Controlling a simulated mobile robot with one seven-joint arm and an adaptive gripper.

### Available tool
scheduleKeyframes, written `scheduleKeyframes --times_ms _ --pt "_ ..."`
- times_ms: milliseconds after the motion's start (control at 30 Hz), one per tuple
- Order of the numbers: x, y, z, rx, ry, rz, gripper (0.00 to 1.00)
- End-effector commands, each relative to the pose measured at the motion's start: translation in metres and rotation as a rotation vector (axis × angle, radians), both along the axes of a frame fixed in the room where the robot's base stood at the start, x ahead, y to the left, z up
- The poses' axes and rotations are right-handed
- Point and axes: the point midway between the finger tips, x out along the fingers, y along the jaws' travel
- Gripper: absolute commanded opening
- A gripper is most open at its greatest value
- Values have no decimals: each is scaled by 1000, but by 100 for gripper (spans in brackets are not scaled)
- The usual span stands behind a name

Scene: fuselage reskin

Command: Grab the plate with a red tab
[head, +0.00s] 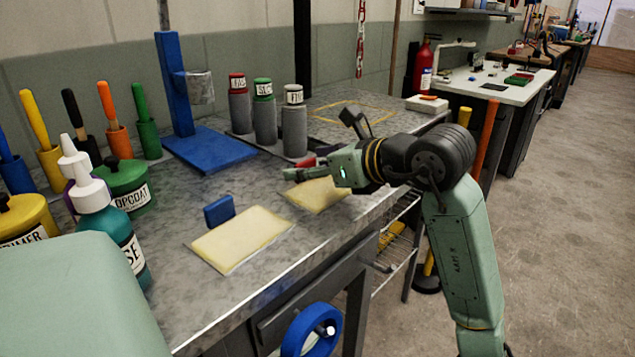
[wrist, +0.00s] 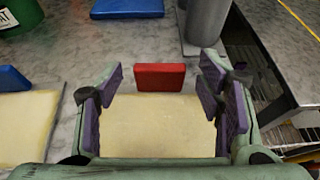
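The plate with the red tab is a pale yellow plate (head: 318,194) lying flat on the grey bench, partly hidden by my arm in the head view. In the wrist view the plate (wrist: 158,125) lies below and between my fingers, and its red tab (wrist: 160,77) stands upright at the far edge. My gripper (wrist: 163,88) is open, with the purple finger pads spread on either side of the red tab. I see nothing held between them. I cannot tell how high the fingers are above the plate.
A similar yellow plate (head: 240,240) with a blue tab (head: 219,211) lies to the left. Behind are a blue stand (head: 207,147) and grey canisters (head: 294,130) with coloured caps. Bottles and a green pot (head: 126,187) stand at the left. The bench edge is close on the right.

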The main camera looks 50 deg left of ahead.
Motion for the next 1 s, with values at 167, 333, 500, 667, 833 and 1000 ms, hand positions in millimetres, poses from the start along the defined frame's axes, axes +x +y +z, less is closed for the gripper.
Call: scheduleKeyframes --times_ms 167,333,500,667,833,1000 --pt "0 0 0 0 0 0 47" --pt "0 0 0 0 0 0 35" --pt "0 0 0 0 0 0 24" --pt "0 0 0 0 0 0 13" --pt "0 0 1 1 0 0 8" --pt "0 0 1 1 0 0 8"
